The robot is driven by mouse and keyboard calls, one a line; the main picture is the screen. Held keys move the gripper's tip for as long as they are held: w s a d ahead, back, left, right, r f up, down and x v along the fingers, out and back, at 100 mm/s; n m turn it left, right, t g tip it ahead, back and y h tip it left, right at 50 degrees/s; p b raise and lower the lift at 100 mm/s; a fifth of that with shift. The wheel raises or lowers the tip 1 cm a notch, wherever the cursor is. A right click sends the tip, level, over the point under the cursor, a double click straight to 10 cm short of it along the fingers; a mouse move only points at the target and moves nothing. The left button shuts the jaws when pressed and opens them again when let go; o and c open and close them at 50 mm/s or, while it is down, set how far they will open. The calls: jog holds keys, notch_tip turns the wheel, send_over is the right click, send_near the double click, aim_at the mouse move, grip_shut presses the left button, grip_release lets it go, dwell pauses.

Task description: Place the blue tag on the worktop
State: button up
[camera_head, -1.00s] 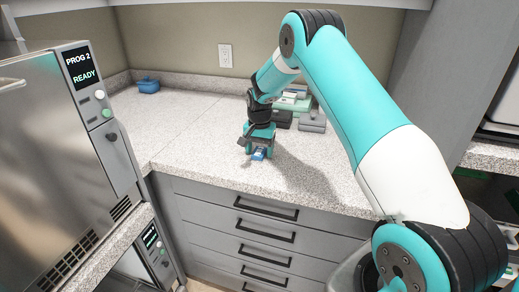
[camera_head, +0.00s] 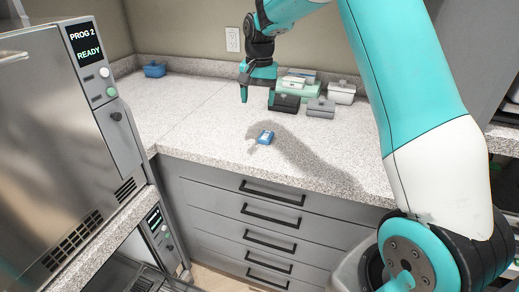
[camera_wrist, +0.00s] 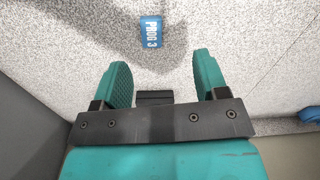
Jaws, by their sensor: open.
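The blue tag (camera_head: 265,137) lies flat on the speckled worktop (camera_head: 200,125), near its front edge above the drawers. In the wrist view the tag (camera_wrist: 151,31) reads "PROG 3" and lies beyond the fingertips, with nothing touching it. My gripper (camera_head: 245,95) is raised above the worktop, behind and a little left of the tag. In the wrist view my gripper (camera_wrist: 161,75) has its two teal fingers apart with nothing between them.
Several small lidded boxes, including a black one (camera_head: 284,103) and a grey one (camera_head: 321,108), stand at the back right. A blue box (camera_head: 154,70) stands at the back left. An autoclave (camera_head: 60,130) reading "PROG 2 READY" fills the left. The worktop's middle left is clear.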

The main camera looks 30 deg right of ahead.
jog(key=s+a+r+n+y, duration=0.1)
jog(key=s+a+r+n, duration=0.4)
jog(key=s+a, duration=0.5)
jog(key=s+a+n+y, duration=0.1)
jog(key=s+a+n, duration=0.4)
jog(key=s, duration=0.7)
jog(key=s+a+n+y, duration=0.1)
jog(key=s+a+n, duration=0.4)
jog(key=s, duration=0.7)
jog(key=shift+s+a+r+n+y, duration=0.15)
jog(key=shift+a+n+y, duration=0.2)
jog(key=shift+a, duration=0.85)
jog(key=shift+a, duration=0.1)
